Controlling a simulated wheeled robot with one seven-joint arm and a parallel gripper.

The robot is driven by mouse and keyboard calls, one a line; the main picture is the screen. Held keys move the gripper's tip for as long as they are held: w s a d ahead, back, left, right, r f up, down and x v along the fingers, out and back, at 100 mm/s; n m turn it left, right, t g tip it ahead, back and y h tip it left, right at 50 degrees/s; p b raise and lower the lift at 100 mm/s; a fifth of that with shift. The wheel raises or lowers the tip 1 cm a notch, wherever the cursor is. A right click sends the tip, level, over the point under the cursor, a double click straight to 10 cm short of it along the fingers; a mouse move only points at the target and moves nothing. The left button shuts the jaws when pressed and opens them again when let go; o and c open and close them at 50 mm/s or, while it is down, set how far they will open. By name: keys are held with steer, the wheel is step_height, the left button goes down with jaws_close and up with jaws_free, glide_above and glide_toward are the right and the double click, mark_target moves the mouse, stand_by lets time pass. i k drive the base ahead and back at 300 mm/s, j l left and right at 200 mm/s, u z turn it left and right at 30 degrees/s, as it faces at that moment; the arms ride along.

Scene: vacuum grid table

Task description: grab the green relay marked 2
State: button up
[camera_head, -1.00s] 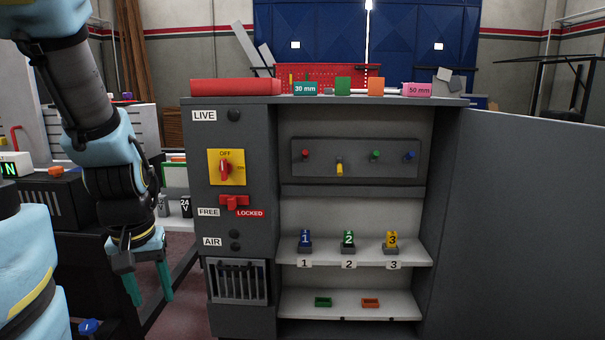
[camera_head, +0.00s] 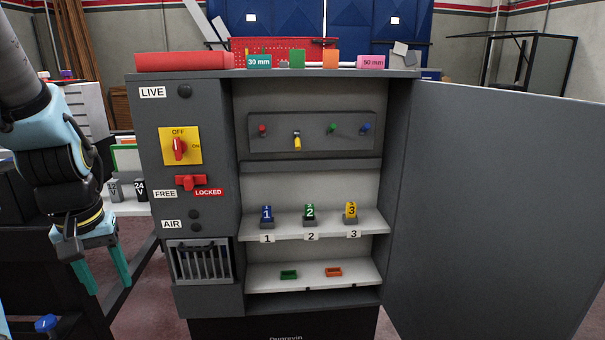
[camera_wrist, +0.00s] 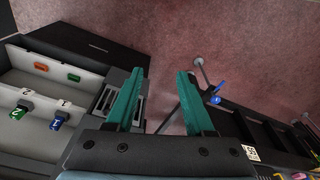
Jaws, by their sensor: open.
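The green relay marked 2 (camera_head: 310,212) stands upright on the cabinet's middle shelf above the label 2, between the blue relay marked 1 (camera_head: 267,215) and the yellow relay marked 3 (camera_head: 351,211). In the wrist view the green relay (camera_wrist: 20,110) is at the left edge, beside the blue relay (camera_wrist: 58,121). My gripper (camera_head: 104,279) is open and empty, left of the cabinet and lower than the relay shelf. In the wrist view its teal fingers (camera_wrist: 160,97) are spread, with floor and cabinet edge behind them.
The grey cabinet (camera_head: 208,100) has its door (camera_head: 490,200) swung open to the right. Its lower shelf (camera_head: 312,276) holds a green tray and an orange tray. A dark bench with 12 V and 24 V blocks (camera_head: 139,190) stands at left. Open air lies before the shelves.

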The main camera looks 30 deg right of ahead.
mark_target(309, 209)
steer(key=i+l, duration=0.1)
steer(key=l, duration=0.2)
steer(key=i+l, duration=0.1)
steer(key=l, duration=0.2)
steer(key=i+l, duration=0.1)
steer(key=l, duration=0.2)
steer(key=i+l, duration=0.1)
steer(key=i, duration=0.15)
